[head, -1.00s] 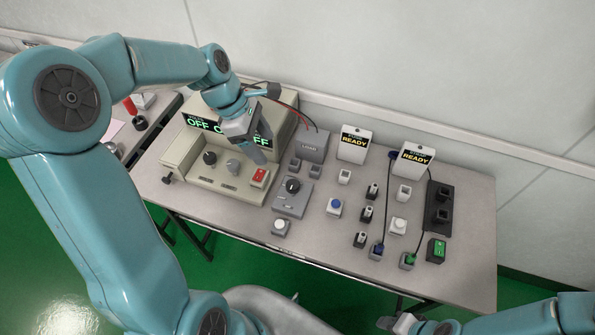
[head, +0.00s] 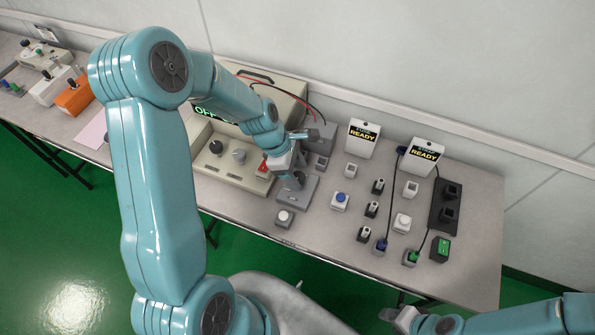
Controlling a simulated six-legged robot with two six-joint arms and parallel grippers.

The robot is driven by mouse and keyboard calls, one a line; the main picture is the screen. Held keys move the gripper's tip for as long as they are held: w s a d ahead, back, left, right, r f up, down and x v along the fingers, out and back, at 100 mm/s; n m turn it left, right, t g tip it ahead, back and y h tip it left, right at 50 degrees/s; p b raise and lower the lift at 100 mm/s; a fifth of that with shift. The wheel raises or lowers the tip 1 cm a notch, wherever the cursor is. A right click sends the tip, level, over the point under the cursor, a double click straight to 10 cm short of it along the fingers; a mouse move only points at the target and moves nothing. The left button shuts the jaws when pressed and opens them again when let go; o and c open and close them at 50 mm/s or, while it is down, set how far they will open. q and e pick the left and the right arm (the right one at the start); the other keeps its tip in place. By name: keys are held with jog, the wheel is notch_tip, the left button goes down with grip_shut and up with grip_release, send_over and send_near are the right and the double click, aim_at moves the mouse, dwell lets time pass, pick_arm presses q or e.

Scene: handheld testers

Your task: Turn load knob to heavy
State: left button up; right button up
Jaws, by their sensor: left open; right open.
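The load knob's grey box (head: 291,204) lies on the table in front of the grey block marked LOAD (head: 322,132). My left gripper (head: 294,182) is open and points down over this box, right where the black knob is. The gripper hides the knob, so I cannot see its setting or whether the fingers touch it. My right gripper (head: 397,316) is open, low at the bottom right, in front of the table edge and far from the knob.
A beige tester with knobs (head: 216,147) stands left of the knob box, partly behind my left arm. A white push button (head: 284,217) sits in front. A blue button (head: 340,200), small connectors and two READY displays (head: 362,139) stand to the right.

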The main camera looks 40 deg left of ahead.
pick_arm(q)
jog(key=shift+w+d+f, duration=0.1)
jog(key=shift+d+f, duration=0.05)
jog(key=shift+f, duration=0.15)
jog(key=shift+s, duration=0.2)
jog(key=shift+w, duration=0.15)
jog(key=shift+c, duration=1.2)
jog(key=c, duration=0.8)
